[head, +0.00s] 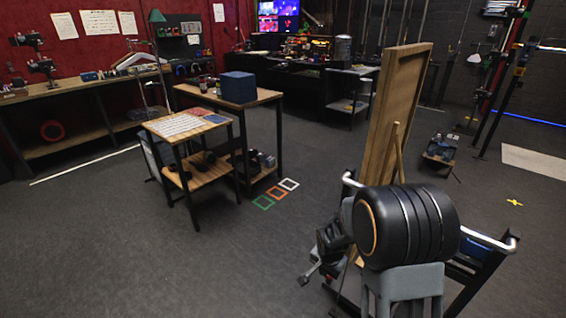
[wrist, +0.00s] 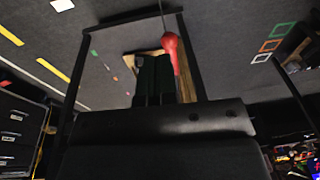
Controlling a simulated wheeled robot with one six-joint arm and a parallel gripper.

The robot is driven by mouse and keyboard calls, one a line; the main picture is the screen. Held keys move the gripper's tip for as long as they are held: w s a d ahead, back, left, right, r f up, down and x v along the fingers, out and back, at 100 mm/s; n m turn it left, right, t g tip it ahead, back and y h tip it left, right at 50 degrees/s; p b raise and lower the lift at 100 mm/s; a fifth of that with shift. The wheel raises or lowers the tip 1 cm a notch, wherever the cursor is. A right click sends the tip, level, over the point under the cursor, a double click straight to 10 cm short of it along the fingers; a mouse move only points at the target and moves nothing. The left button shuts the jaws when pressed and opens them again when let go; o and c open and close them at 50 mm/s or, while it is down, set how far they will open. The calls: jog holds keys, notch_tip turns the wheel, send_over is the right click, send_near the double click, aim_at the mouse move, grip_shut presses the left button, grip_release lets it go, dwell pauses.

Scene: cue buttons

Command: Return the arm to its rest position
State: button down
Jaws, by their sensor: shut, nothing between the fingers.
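In the wrist view my gripper (wrist: 154,62) shows at the centre, its two dark fingers close together with nothing held between them. A red rounded object (wrist: 171,46) on a thin cord or rod appears just right of the fingertips; I cannot tell whether it touches them. In the head view, a bulky part of my arm (head: 405,225) fills the lower right, and my fingers cannot be made out there.
A tall wooden board (head: 401,95) stands close behind my arm. A wooden table with a blue box (head: 238,87) and a smaller table with a white sheet (head: 176,125) stand left of centre. Coloured floor squares (head: 276,193) lie beside them. The floor at lower left is clear.

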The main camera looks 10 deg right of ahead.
jog(key=s+a+r+n+t+p, duration=0.1)
jog(key=s+r+n+p, duration=0.2)
jog(key=r, duration=0.9)
jog(key=s+a+r+n+t+p, duration=0.1)
jog(key=s+a+r+n+p, duration=0.1)
jog(key=s+r+n, duration=0.4)
jog(key=s+r+p, duration=0.1)
jog(key=s+r, duration=0.3)
jog(key=r, duration=0.3)
jog(key=shift+s+r+y, duration=0.2)
jog(key=shift+r+y, duration=0.05)
jog(key=shift+y, duration=0.05)
